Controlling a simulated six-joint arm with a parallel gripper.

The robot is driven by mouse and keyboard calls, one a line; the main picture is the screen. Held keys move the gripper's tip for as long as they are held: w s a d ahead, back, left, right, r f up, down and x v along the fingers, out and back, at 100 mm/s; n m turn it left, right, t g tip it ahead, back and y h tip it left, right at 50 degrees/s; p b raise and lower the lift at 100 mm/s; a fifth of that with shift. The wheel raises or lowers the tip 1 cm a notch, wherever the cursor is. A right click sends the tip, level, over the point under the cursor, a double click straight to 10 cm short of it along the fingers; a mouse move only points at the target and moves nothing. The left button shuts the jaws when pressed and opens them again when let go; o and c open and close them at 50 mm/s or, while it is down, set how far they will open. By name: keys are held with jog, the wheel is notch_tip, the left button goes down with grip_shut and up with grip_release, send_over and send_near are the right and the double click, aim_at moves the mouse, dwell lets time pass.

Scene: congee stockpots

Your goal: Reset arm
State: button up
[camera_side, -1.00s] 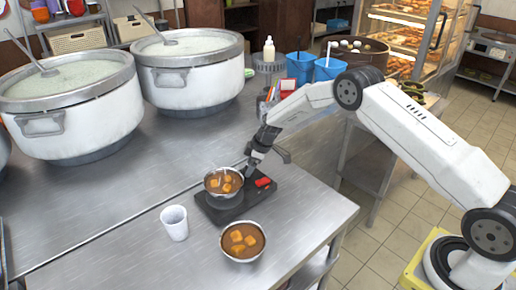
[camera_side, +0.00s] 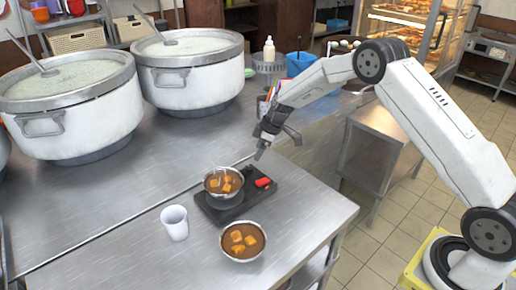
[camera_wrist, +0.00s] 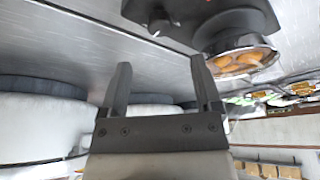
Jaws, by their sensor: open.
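My gripper (camera_side: 262,148) hangs above the steel table, just behind and above the black burner plate (camera_side: 238,207). In the wrist view its two fingers (camera_wrist: 160,82) are apart with nothing between them. A metal bowl of orange cubes in brown sauce (camera_side: 224,184) sits on the black plate, which has a red part at its right. This bowl also shows in the wrist view (camera_wrist: 240,62), beyond the right finger. A second such bowl (camera_side: 243,240) stands on the table in front of the plate.
A white cup (camera_side: 174,223) stands left of the bowls. Two large white stockpots (camera_side: 75,110) with ladles stand at the back left. A blue container (camera_side: 300,64) and a white bottle (camera_side: 269,49) are at the back. The table between the pots and burner plate is clear.

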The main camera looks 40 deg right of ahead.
jog(key=shift+r, duration=0.1)
dwell(0.3)
jog(key=s+a+r+m+h, duration=0.1)
jog(key=s+r+m, duration=0.1)
jog(key=s, duration=0.8)
jog(key=s+a+r+m+h, duration=0.1)
jog(key=s+a+r+m, duration=0.1)
jog(key=s, duration=0.9)
jog(key=s+a+r+m+h, duration=0.1)
jog(key=s+r+m, duration=0.3)
jog(key=s, duration=0.6)
jog(key=shift+s+a+r+m+g, duration=0.15)
jog(key=shift+s+r+m+g, duration=0.1)
jog(key=shift+m+g, duration=0.15)
